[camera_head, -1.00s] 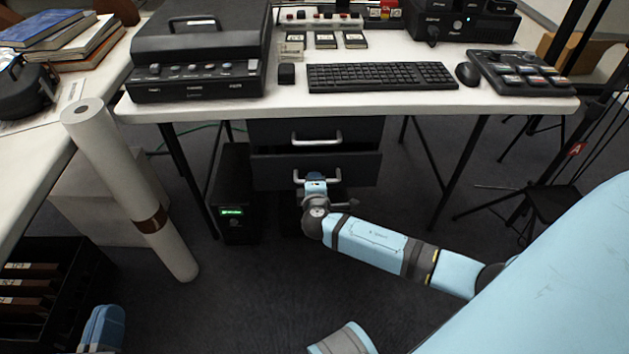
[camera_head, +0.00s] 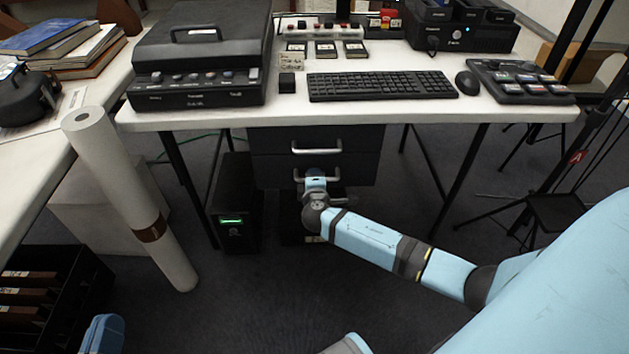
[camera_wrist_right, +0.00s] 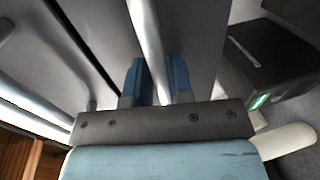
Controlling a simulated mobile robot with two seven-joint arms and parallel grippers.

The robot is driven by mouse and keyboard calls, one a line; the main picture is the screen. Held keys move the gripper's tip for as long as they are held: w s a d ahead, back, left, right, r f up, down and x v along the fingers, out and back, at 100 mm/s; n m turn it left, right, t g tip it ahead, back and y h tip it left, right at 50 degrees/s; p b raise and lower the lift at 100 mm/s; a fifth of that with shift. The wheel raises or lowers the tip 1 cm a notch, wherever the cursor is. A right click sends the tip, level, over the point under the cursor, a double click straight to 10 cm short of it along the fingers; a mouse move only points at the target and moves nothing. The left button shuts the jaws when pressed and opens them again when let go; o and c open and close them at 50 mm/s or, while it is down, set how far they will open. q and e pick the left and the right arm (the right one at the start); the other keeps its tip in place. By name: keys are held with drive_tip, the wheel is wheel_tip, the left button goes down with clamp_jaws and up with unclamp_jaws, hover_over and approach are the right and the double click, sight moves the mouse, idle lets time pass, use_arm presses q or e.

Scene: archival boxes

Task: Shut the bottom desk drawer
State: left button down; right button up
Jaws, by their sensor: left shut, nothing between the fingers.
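The bottom drawer (camera_head: 357,170) is the dark grey lower front under the desk, with a silver bar handle (camera_wrist_right: 146,35). Its front looks nearly in line with the upper drawer (camera_head: 365,138); any small gap is hard to judge. My right gripper (camera_head: 315,183) is at this handle. In the right wrist view its two blue fingers (camera_wrist_right: 158,82) stand either side of the bar, close to it; whether they press on it is not clear. My left gripper (camera_head: 103,335) shows only partly at the lower left edge, shut and empty, far from the drawers.
A black computer case (camera_head: 236,205) with a green light stands left of the drawers. A white paper roll (camera_head: 130,190) leans at the left. The desk (camera_head: 300,117) carries a keyboard and equipment.

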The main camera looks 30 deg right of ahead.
drive_tip(key=shift+o, duration=1.3)
drive_tip(key=shift+w+f, duration=0.1)
